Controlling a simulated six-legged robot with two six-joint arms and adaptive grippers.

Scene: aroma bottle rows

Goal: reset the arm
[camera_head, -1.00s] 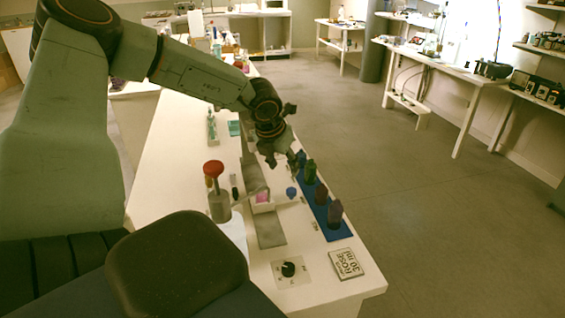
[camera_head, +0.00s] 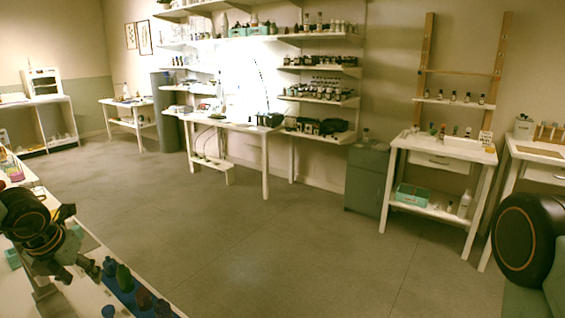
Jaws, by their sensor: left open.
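My left arm's gripper (camera_head: 78,270) is at the lower left, over the white table (camera_head: 80,298). Its jaws are open, and I see nothing between them. Just right of it is a blue rack (camera_head: 119,296) with a row of bottles: a bluish one (camera_head: 109,265) nearest the gripper, a dark green one (camera_head: 124,278) and darker ones (camera_head: 143,299) toward the bottom edge. I cannot tell whether the gripper touches the nearest bottle. My right gripper is out of view; only part of my right arm shows at the right edge.
A small blue object (camera_head: 108,311) is at the bottom edge. Open grey floor (camera_head: 250,240) lies right of the table. Along the far wall stand a white bench (camera_head: 230,127), shelves of bottles (camera_head: 320,93), a grey cabinet (camera_head: 366,180) and a white side table (camera_head: 445,154).

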